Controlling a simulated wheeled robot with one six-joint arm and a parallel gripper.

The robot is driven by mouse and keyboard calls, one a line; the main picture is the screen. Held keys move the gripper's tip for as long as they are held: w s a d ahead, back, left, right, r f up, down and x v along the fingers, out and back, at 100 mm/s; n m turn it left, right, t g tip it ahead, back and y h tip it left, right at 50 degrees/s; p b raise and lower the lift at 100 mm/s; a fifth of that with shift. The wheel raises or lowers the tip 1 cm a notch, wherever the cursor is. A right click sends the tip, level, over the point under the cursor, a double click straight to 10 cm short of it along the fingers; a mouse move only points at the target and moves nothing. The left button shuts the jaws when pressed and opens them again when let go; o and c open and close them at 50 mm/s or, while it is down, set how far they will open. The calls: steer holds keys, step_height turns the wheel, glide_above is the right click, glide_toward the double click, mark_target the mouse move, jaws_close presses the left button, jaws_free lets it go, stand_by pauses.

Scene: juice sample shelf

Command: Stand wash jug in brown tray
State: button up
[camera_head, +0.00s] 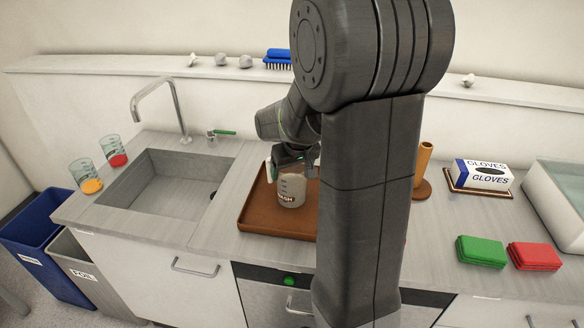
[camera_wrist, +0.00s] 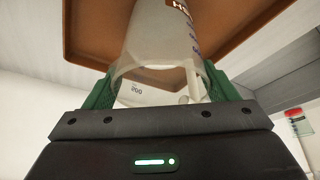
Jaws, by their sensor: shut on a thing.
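The wash jug (camera_head: 291,188) is a pale, translucent jug with dark lettering. It appears upright over the brown tray (camera_head: 258,222), within its rim in the head view. My gripper (camera_head: 294,163) is shut on the jug near its top. In the wrist view, the green fingers of my gripper (camera_wrist: 156,90) sit on both sides of the jug (camera_wrist: 165,45), and the brown tray (camera_wrist: 82,30) lies beyond it. I cannot tell whether the jug's base touches the tray. My arm hides the tray's right part in the head view.
A sink (camera_head: 170,180) lies left of the tray, with two beakers (camera_head: 112,150) (camera_head: 86,176) beside it. Right of my arm are a brown upright holder (camera_head: 423,165), a glove box (camera_head: 484,175), green cloths (camera_head: 481,251) and red cloths (camera_head: 534,256). A shelf runs behind.

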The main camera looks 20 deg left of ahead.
steer(key=shift+r, duration=0.1)
steer(key=o, duration=1.8)
steer(key=shift+f, duration=0.2)
steer(key=shift+s+d+r, duration=0.1)
steer(key=shift+r, duration=0.5)
steer(key=v, duration=1.1)
steer(key=shift+s, duration=0.15)
